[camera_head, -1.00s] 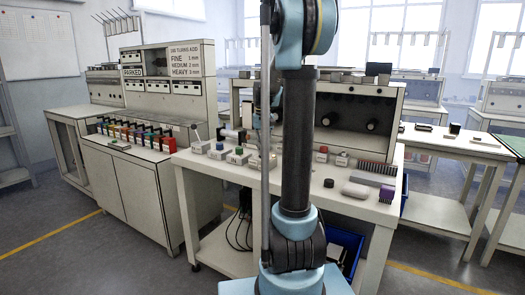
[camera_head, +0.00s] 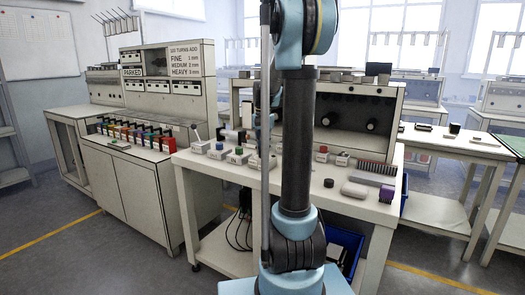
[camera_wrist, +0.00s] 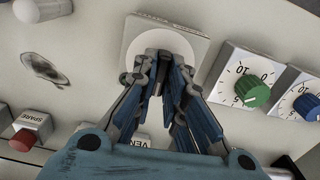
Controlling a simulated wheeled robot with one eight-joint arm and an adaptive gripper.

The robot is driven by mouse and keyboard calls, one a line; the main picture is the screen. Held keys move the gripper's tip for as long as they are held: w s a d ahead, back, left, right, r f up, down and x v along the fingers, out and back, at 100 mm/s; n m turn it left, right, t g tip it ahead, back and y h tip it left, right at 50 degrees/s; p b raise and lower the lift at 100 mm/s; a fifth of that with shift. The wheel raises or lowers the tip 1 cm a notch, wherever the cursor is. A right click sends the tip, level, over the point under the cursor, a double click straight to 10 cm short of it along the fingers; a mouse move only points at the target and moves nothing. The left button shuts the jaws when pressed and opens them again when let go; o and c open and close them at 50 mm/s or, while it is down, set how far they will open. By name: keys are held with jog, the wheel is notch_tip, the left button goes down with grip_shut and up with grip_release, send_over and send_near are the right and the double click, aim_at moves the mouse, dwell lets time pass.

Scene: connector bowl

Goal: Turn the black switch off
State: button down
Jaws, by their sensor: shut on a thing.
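In the wrist view my gripper (camera_wrist: 165,72) reaches down to a pale square plate (camera_wrist: 197,45) with a round white disc on the bench top. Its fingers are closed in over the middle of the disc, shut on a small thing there. That thing, seemingly the black switch, is almost wholly hidden by the fingers, so I cannot tell its position. A label that starts with "VEN" is partly covered below the fingers. In the head view my own arm hides the gripper and this part of the bench.
Beside the plate are a green dial (camera_wrist: 251,91) and a blue dial (camera_wrist: 307,106), close on the right. A red button (camera_wrist: 22,140) marked SPARE sits at the lower left. In the head view, small boxes and a purple block (camera_head: 387,194) stand on the bench.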

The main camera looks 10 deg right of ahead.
dwell(0.4)
jog(key=c, duration=1.6)
grip_release()
jog(key=shift+c, duration=0.2)
jog(key=shift+r, duration=0.1)
notch_tip(320, 180, up, 12)
